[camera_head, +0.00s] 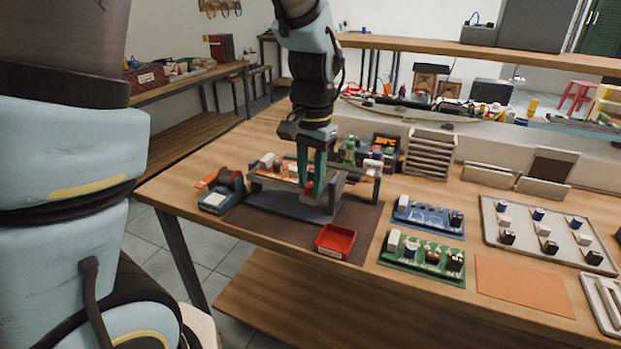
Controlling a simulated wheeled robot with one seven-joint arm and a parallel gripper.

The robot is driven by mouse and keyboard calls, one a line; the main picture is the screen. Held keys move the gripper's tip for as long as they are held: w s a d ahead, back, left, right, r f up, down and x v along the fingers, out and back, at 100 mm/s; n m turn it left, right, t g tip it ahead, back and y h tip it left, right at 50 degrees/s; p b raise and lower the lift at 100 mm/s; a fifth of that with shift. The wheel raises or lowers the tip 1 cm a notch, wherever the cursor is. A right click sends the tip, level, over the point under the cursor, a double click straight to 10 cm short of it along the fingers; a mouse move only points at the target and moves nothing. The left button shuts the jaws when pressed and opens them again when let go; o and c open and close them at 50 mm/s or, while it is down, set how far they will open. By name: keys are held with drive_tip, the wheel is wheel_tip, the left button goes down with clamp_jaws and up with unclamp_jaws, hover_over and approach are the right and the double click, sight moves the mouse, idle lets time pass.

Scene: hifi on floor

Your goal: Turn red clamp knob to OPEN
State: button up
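A grey clamp fixture (298,208) stands on a dark mat on the workbench and holds an orange circuit board (272,183). A small red knob (308,188) shows at the front of the fixture, right of its middle. My gripper (311,182) points straight down over the fixture, with its green fingers slightly apart along their length. The fingertips are at the red knob and partly hide it. I cannot tell whether they touch or grip it. Any OPEN marking is too small to read.
A red tray (335,241) sits in front of the fixture. A device with a dark spool (218,195) is to its left. Blue (428,217) and green (422,258) circuit boards, an orange mat (520,284) and a parts tray (490,225) lie to the right.

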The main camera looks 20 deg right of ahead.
clamp_jaws()
drive_tip(key=shift+n, duration=0.3)
drive_tip(key=n+p, duration=0.2)
drive_tip(key=shift+r+n, duration=0.15)
drive_tip(key=shift+n, duration=0.25)
drive_tip(key=n+p, duration=0.2)
drive_tip(key=n, duration=0.1)
drive_tip(key=shift+n, duration=0.3)
drive_tip(key=n+p, duration=0.4)
drive_tip(key=n, duration=0.2)
drive_tip(key=shift+w, duration=0.1)
drive_tip(key=shift+n+g+p, duration=0.3)
drive_tip(key=shift+n+p, duration=1.1)
drive_tip(key=shift+n, duration=1)
